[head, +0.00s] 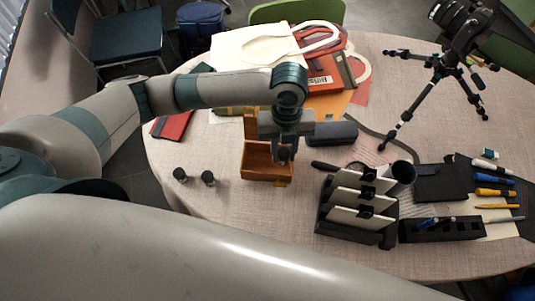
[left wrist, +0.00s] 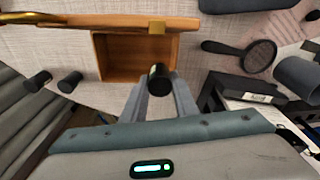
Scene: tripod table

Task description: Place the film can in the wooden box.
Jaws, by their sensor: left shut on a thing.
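A black film can (left wrist: 159,78) is between the fingertips of my left gripper (left wrist: 158,95), which is shut on it. In the head view the gripper (head: 284,148) points down over the right part of the wooden box (head: 256,172), with the can (head: 284,156) at its tips. The box is open, with its lid raised at the back; its inside (left wrist: 122,55) looks empty in the left wrist view. I cannot tell how high the can is above the box floor. My right gripper is not in view.
Two more black cans (head: 180,175) (head: 208,178) stand left of the box. A magnifying glass (head: 325,166), a black file rack (head: 360,215) and a dark cup (head: 402,174) are to the right. A dark case (head: 333,133) lies behind. A tripod (head: 440,75) stands at the back right.

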